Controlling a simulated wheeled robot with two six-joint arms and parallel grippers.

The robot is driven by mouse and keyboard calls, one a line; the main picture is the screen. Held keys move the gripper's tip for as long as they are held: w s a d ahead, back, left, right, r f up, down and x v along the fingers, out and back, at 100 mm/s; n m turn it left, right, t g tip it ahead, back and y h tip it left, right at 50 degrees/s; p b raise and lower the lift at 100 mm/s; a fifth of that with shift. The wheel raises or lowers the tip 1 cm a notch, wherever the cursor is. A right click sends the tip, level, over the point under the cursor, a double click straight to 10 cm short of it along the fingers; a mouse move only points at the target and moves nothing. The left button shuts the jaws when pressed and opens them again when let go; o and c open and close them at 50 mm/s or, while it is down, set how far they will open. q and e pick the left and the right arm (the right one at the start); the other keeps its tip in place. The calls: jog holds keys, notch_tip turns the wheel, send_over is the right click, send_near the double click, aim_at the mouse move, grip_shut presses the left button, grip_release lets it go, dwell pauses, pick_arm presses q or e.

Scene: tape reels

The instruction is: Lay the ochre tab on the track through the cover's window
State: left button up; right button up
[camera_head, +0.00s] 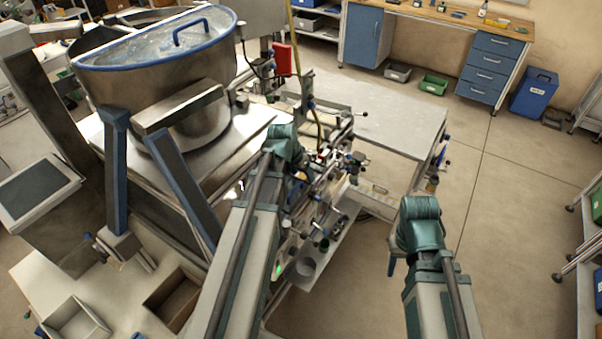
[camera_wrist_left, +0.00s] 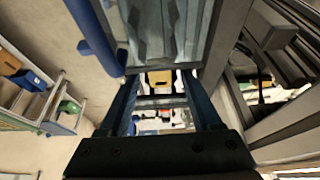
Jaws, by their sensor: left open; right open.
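In the left wrist view, my left gripper (camera_wrist_left: 160,80) is open, with its two blue fingers spread apart. A small ochre piece (camera_wrist_left: 159,77), which looks like the ochre tab, shows between and beyond the fingertips; I cannot tell whether they touch it. A pale, glassy panel (camera_wrist_left: 166,28) above it may be the cover; its window and the track cannot be made out. In the head view, my left arm reaches to the machine (camera_head: 325,165), and its fingers are largely hidden. My right gripper (camera_head: 392,266) is open, mostly hidden behind its arm, over clear floor.
A large steel hopper (camera_head: 200,100) with a blue rim stands at the left of the machine. A pale table (camera_head: 385,105) lies behind it. Open bins (camera_head: 75,320) stand at the lower left. Floor at the right is free, with shelving along the right edge.

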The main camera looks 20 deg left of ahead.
pick_arm(q)
jog(key=shift+r, duration=0.1)
jog(key=shift+r+p, duration=0.5)
jog(key=shift+p, duration=0.1)
jog(key=p+v, duration=0.7)
jog(key=shift+s+r, duration=0.1)
jog(key=shift+r, duration=0.15)
jog(key=s+d+m+g+y, duration=0.1)
jog(key=s+d+g, duration=0.1)
jog(key=s+d, duration=0.5)
jog(key=s+d+f+g, duration=0.1)
jog(key=s+d, duration=0.7)
jog(key=d, duration=0.9)
jog(key=shift+s+f+m+g+y, duration=0.3)
jog(key=shift+m+g+y, duration=0.1)
jog(key=shift+g, duration=0.5)
